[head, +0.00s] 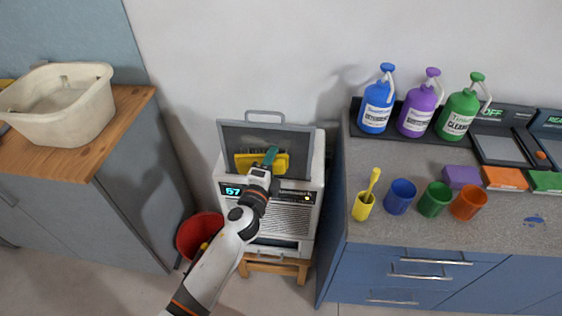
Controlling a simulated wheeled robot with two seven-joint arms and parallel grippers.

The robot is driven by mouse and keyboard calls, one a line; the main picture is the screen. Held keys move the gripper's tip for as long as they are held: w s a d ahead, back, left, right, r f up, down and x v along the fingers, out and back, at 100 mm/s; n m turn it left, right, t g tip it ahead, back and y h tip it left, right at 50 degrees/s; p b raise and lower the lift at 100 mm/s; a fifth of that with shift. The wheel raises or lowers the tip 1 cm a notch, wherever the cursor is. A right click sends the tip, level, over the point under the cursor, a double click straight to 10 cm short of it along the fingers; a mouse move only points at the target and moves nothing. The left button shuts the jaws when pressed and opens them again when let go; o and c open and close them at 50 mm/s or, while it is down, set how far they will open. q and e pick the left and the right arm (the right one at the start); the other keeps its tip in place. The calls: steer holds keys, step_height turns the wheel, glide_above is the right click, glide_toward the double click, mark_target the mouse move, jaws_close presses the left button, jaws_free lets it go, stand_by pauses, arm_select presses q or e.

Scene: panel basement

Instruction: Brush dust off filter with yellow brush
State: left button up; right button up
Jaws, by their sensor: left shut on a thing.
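The filter (236,138), a dark grey framed panel with a handle on top, stands upright at the top of a white appliance. My left gripper (266,167) is in front of it, shut on a wide yellow brush (246,161) with a teal part above it. The brush overlaps the lower middle of the filter; I cannot tell if they touch. Dust on the filter is too small to tell. My right gripper is not in view.
The white appliance (290,219) has a lit display and stands on a wooden stand between two cabinets. A red bucket (186,240) is on the floor to its left. The right counter (400,165) holds colored bottles, several cups, sponges and a yellow cup (362,209) with a yellow-handled tool.

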mark_target(280, 165)
arm_select(q)
steer(key=shift+w+a, duration=0.1)
steer(key=shift+a, duration=1.45)
steer(key=shift+w+a+p, duration=0.1)
steer(key=shift+a+p, duration=0.25)
steer(key=shift+a, duration=2.35)
steer(key=shift+w+r+p, duration=0.1)
steer(key=shift+r+p, duration=0.8)
steer(key=shift+r, duration=0.1)
steer(key=shift+s+d+f+b, duration=0.15)
steer(key=shift+d+b, duration=0.2)
steer(key=shift+d, duration=1.65)
steer(key=shift+s+d+r+b, duration=0.1)
steer(key=shift+d+b, duration=0.25)
steer(key=shift+d, duration=1.6)
steer(key=shift+d+b, duration=0.6)
steer(key=shift+d, duration=1.25)
steer(key=shift+s+d+b, duration=0.15)
steer(key=shift+d+b, duration=0.5)
steer(key=shift+d, duration=1.05)
